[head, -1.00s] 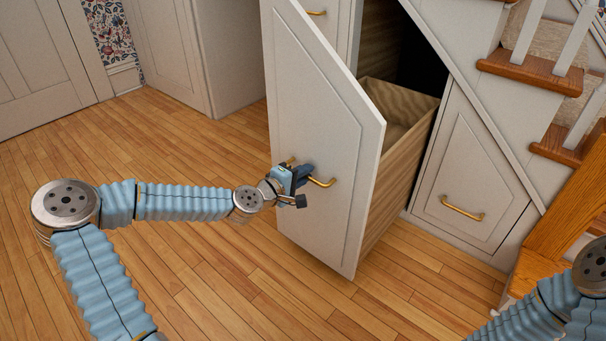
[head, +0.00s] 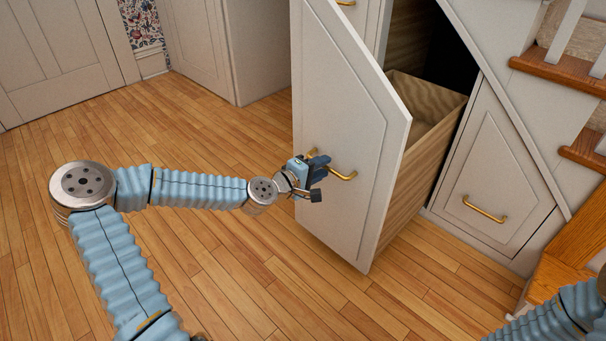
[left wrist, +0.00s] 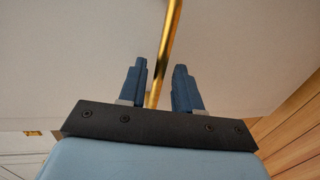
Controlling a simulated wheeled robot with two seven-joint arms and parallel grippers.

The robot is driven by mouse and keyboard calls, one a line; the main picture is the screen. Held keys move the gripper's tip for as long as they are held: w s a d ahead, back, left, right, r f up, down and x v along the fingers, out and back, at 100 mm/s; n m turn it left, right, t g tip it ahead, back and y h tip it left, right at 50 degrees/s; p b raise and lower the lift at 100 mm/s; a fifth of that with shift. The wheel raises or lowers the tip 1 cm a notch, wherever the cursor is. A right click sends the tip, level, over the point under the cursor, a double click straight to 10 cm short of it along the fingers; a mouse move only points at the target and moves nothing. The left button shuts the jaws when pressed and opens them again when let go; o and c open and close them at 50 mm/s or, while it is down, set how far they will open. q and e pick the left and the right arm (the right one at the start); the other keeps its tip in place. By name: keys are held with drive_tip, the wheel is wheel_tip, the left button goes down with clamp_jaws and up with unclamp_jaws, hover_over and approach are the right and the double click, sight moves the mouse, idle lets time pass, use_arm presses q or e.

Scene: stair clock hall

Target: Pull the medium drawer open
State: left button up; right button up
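The medium drawer (head: 345,125) has a tall pale front with a slanted top. It stands pulled well out of the stair cabinet, and its wooden box side (head: 418,178) shows. Its brass handle (head: 345,176) is on the front and also shows in the left wrist view (left wrist: 168,45). My left gripper (head: 318,178) is at the handle. In the left wrist view its two fingers (left wrist: 160,85) stand apart with the brass bar between them, and a gap shows beside the bar. My right gripper is out of view; only part of my right arm shows at lower right.
A smaller closed drawer (head: 495,185) with a brass handle is to the right, under the stairs (head: 560,75). Another panel with a handle (head: 346,3) is behind the open drawer. The wood floor (head: 240,250) in front and to the left is clear.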

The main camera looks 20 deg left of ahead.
use_arm(q)
drive_tip(key=p+v, duration=0.3)
drive_tip(key=v, duration=0.9)
drive_tip(key=shift+s, duration=0.1)
drive_tip(key=s+d+f+m+g+h+p, duration=0.2)
drive_tip(key=s+d+f+m+g+p, duration=0.15)
drive_tip(key=d+f, duration=0.4)
drive_tip(key=s+d+f+m+g+h+p, duration=0.15)
drive_tip(key=d+f+g, duration=0.25)
drive_tip(key=d, duration=0.6)
drive_tip(key=s+f+m+g+y+p, duration=0.4)
drive_tip(key=s+f+m+g+y, duration=0.1)
drive_tip(key=s, duration=0.7)
drive_tip(key=shift+a+f+m+g, duration=0.55)
drive_tip(key=shift+f+m, duration=0.55)
drive_tip(key=shift+f, duration=0.75)
drive_tip(key=shift+d, duration=0.15)
